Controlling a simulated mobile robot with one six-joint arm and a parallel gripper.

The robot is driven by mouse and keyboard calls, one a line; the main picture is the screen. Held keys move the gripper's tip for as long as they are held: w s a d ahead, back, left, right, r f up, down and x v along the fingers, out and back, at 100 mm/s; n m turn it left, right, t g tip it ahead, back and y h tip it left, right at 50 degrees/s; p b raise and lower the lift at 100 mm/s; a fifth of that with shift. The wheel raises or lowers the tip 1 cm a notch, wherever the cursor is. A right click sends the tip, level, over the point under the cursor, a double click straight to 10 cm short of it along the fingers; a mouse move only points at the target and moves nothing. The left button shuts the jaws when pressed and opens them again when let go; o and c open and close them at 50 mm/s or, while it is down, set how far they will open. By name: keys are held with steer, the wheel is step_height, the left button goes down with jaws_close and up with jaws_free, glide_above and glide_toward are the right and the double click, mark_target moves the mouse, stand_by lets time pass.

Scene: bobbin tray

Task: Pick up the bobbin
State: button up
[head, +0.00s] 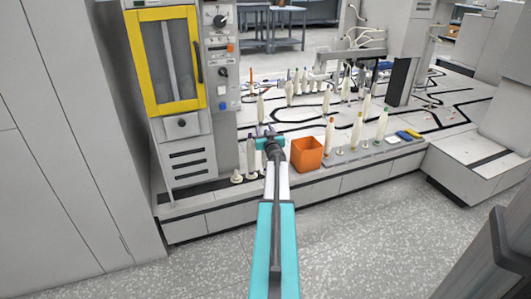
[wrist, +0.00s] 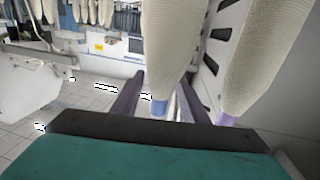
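In the wrist view, a cream bobbin (wrist: 171,45) with a blue tip (wrist: 158,107) shows between the two fingers of my gripper (wrist: 158,98). A gap shows on both sides of the tip, so the gripper is open. A second cream bobbin (wrist: 245,60) with a purple tip stands to the right, outside the fingers. In the head view, my gripper (head: 269,132) is over the front of the white machine table, left of the orange bin. A bobbin (head: 251,155) stands just left of it. Which bobbin matches the wrist view is hard to tell.
The orange bin (head: 306,157) stands close to the right of my gripper. A grey tray (head: 345,156) with several upright bobbins lies right of it. A tall cabinet with a yellow-framed door (head: 168,60) stands to the left. More bobbins stand farther back.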

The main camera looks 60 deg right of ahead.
stand_by(0.4)
jaws_close()
step_height(320, 180, up, 10)
steer(key=p, duration=0.6)
stand_by(0.4)
steer(key=shift+s, duration=0.1)
stand_by(0.7)
